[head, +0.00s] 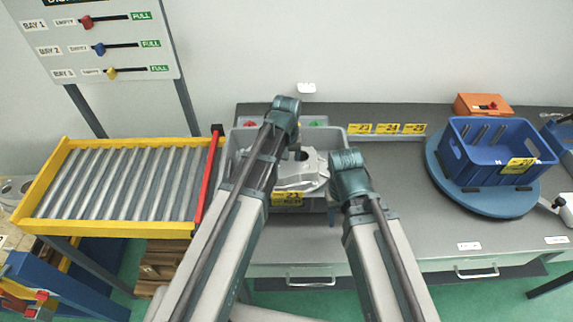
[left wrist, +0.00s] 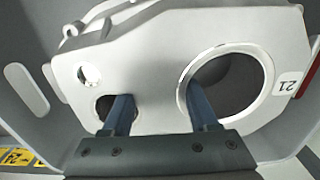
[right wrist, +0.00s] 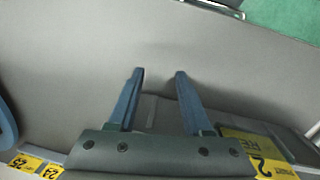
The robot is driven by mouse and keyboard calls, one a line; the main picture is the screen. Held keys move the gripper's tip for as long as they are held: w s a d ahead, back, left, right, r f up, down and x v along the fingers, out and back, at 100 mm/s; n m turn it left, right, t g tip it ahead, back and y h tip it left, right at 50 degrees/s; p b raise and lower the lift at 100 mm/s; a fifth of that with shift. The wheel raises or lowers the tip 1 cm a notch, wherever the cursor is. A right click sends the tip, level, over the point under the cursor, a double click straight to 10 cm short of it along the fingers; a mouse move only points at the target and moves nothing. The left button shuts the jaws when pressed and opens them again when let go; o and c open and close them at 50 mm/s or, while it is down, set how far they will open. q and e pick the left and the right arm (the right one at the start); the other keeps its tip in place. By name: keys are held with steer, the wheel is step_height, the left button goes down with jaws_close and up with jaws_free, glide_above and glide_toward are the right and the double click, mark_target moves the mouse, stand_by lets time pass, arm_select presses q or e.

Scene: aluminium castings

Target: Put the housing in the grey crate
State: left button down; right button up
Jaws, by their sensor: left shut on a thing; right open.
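The housing (head: 300,172) is a pale grey aluminium casting with a large round bore and smaller holes. In the left wrist view the housing (left wrist: 150,50) fills the middle. My left gripper (left wrist: 160,108) is shut on it, one finger in the large bore and one in a smaller hole. The grey crate (head: 358,138) stands on the bench, and the housing is within its outline. I cannot tell whether it touches the crate floor. The crate wall (left wrist: 25,92) with a handle slot shows beside the housing. My right gripper (right wrist: 158,80) is open and empty, right of the crate.
A blue crate (head: 470,165) stands on a round blue turntable (head: 495,203) at the right. An orange box (head: 482,104) is behind it. A roller conveyor (head: 120,185) with a red bar (head: 208,175) lies left.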

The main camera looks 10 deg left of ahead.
arm_select(q)
steer(key=shift+f+b, duration=1.1)
steer(key=shift+f, duration=0.35)
arm_select(e)
steer(key=shift+f, duration=1.45)
arm_select(q)
steer(key=shift+f, duration=0.1)
arm_select(e)
steer(key=shift+f, duration=0.1)
arm_select(q)
steer(key=shift+c, duration=0.8)
jaws_free()
step_height(320, 180, up, 12)
steer(key=p, duration=1.2)
steer(key=shift+r, duration=0.2)
steer(key=s+d+m, duration=0.3)
steer(key=s, duration=0.5)
steer(key=s+d+m+y, duration=0.1)
steer(key=s+d+m, duration=0.2)
steer(key=s, duration=0.4)
steer(key=shift+s, duration=0.4)
arm_select(e)
step_height(320, 180, up, 12)
